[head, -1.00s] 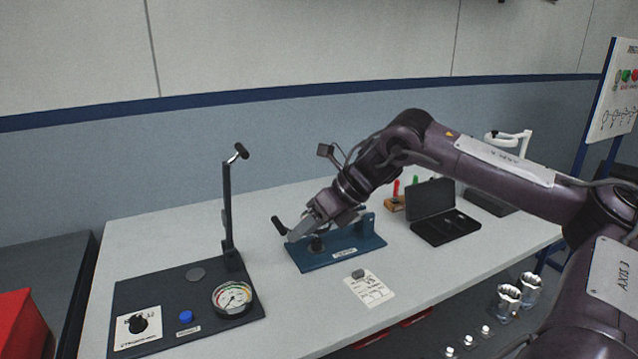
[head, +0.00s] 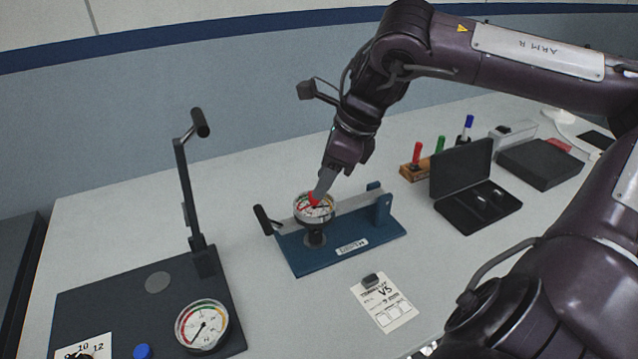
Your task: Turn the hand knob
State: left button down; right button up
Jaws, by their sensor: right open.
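A black knob (head: 82,355) sits on a white dial plate (head: 97,343) with numbers, at the lower left; the bottom picture edge cuts off most of both. The plate lies on a dark base board (head: 110,300). My right gripper (head: 318,194) is far to the right of the knob. It points down at a small round gauge (head: 300,211) over a blue fixture (head: 300,258). The jaws are open, their tips at the gauge face; I cannot tell whether they touch it. My left gripper is not in view.
The board also carries a round gauge (head: 203,326), a blue button (head: 142,351) and an upright lever (head: 184,180). A tag card (head: 385,305), an open black case (head: 470,205) and a marker block (head: 412,172) stand to the right. The table between board and fixture is clear.

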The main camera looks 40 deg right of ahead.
jog(key=shift+x, duration=1.25)
jog(key=shift+w+f, duration=0.15)
jog(key=shift+f, duration=0.15)
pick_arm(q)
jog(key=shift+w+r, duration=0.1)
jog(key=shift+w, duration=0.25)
pick_arm(e)
grip_shut()
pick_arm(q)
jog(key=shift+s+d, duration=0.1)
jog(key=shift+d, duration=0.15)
